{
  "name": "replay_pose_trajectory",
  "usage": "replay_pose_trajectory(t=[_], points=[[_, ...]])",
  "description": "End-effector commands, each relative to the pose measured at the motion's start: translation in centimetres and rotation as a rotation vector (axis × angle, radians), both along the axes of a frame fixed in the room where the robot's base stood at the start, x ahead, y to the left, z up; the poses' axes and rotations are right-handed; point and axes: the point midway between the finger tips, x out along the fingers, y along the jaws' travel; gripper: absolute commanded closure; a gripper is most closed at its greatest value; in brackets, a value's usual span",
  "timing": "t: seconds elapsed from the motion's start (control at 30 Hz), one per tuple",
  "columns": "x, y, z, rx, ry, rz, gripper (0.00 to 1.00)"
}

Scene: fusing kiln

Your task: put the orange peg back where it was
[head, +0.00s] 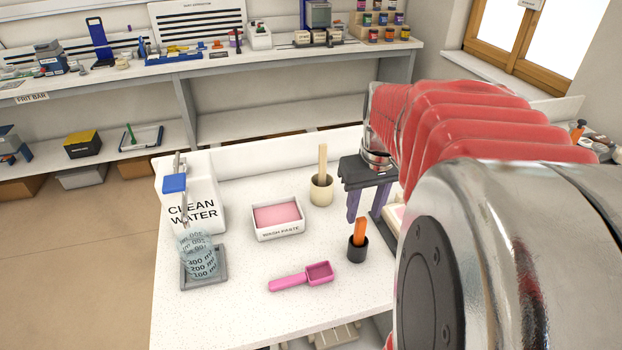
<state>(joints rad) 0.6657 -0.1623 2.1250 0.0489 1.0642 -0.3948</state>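The orange peg (360,231) stands slightly tilted in a small black cup (357,251) on the white speckled table. Its lower end is hidden inside the cup. My gripper (366,214) hangs from the arm just above and behind the peg in the picture, with its two purple fingers pointing down. The fingers are apart with nothing seen between them. I cannot tell the exact gap between the fingertips and the peg.
A pink scoop (302,277), a wash paste tray (278,218), a cream cup with a stick (321,190), a clean water tank (193,209) and a measuring beaker (200,258) share the table. My arm hides the right side.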

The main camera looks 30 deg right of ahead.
Motion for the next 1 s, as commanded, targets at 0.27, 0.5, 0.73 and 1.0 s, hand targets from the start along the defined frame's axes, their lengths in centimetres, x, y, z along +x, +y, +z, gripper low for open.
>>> replay_pose_trajectory(t=[0.27,0.5,0.73,1.0], points=[[-0.5,0.1,5.0,-0.003,-0.003,0.000,0.63],[-0.9,0.3,7.4,-0.001,-0.001,0.000,0.63],[-0.9,0.3,7.7,0.000,0.001,0.000,0.63],[-0.9,0.3,7.7,0.000,0.000,0.001,0.63]])
